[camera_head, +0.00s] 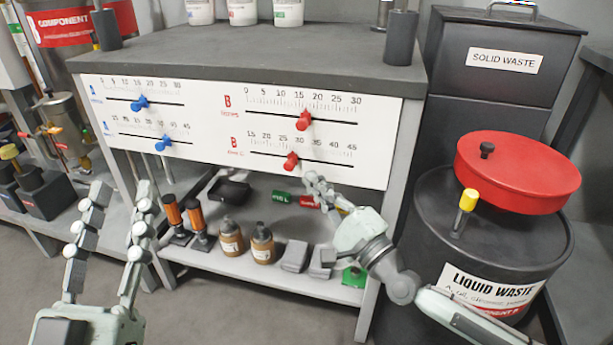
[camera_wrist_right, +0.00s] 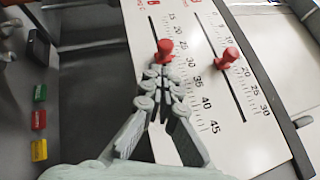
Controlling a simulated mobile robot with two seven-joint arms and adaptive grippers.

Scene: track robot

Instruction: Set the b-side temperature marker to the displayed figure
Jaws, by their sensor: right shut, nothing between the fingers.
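The b-side temperature marker is the red knob (camera_head: 291,161) on the lower right slider of the white panel (camera_head: 215,150), between the 25 and 30 marks. It also shows in the right wrist view (camera_wrist_right: 165,47). My right gripper (camera_head: 315,180) is shut and empty, its tips just to the high-number side of this knob. In the right wrist view its tips (camera_wrist_right: 158,76) sit close to the knob; I cannot tell whether they touch. My left gripper (camera_head: 121,192) is open and empty, low at the left. I see no display giving a figure.
The upper b-side red knob (camera_head: 303,121) is above, with blue a-side knobs (camera_head: 139,103) to the left. Bottles (camera_head: 262,243) and small blocks stand on the shelf below. The liquid waste drum (camera_head: 490,240) stands right. The floor in front is clear.

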